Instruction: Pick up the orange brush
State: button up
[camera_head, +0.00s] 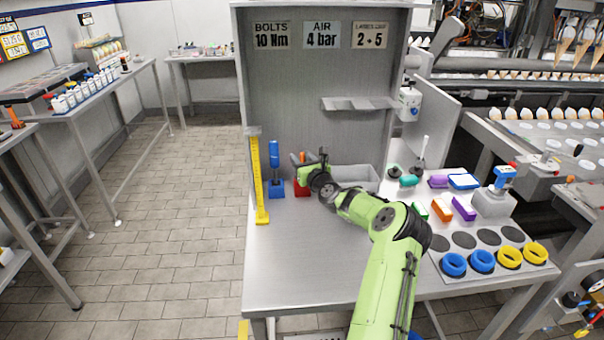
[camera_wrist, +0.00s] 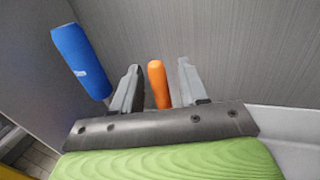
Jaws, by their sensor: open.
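An upright orange handle (camera_head: 302,157) rises at the red block (camera_head: 303,188) near the back panel. It is partly hidden by my gripper in the head view. In the wrist view the orange handle (camera_wrist: 156,84) shows between the two grey fingers of my gripper (camera_wrist: 159,66). The fingers are apart, with a gap on each side of the handle; its lower end is hidden by the gripper body. A separate orange block-shaped piece with a pale side (camera_head: 441,210) lies on the right of the table, between green and purple ones. I cannot tell for certain which is the orange brush.
A blue-handled tool (camera_head: 273,154) stands upright in a blue block just left; it also shows in the wrist view (camera_wrist: 82,60). A yellow ruler (camera_head: 259,180) stands at the left edge. A grey bin (camera_head: 358,176) is right of the gripper. The front left tabletop is clear.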

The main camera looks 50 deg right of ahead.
grip_shut()
